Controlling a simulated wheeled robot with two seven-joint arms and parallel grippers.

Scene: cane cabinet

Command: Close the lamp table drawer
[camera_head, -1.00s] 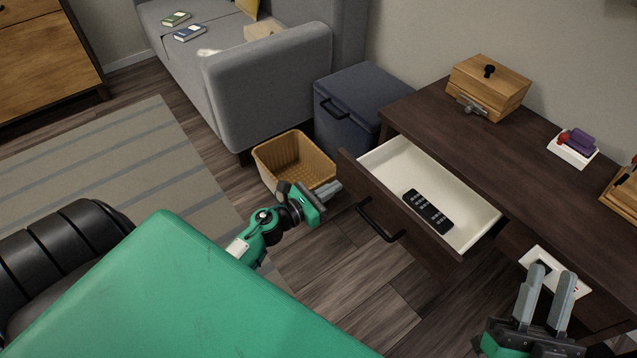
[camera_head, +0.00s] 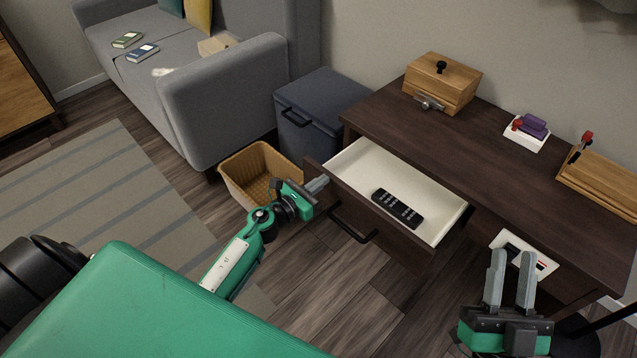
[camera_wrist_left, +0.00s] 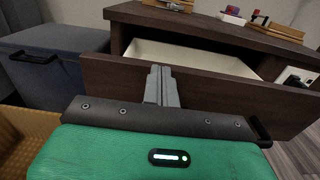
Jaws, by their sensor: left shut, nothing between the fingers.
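The lamp table (camera_head: 470,135) is dark wood, and its drawer (camera_head: 398,238) stands open, pulled out toward me. The drawer has a white inside, a black bar handle (camera_head: 350,225) and a black remote (camera_head: 397,207) lying in it. My left gripper (camera_head: 317,184) is shut and empty at the left part of the drawer front. In the left wrist view its fingers (camera_wrist_left: 160,86) point at the drawer front (camera_wrist_left: 215,98); I cannot tell whether they touch it. My right gripper (camera_head: 510,278) is open and empty, in front of the table's right part.
A wicker basket (camera_head: 258,170) stands on the floor beside my left gripper. A blue-grey lidded box (camera_head: 318,110) is left of the table, with a grey sofa (camera_head: 225,105) beyond. A wooden box (camera_head: 441,83) sits on the tabletop. A white panel (camera_head: 523,256) is on the table front.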

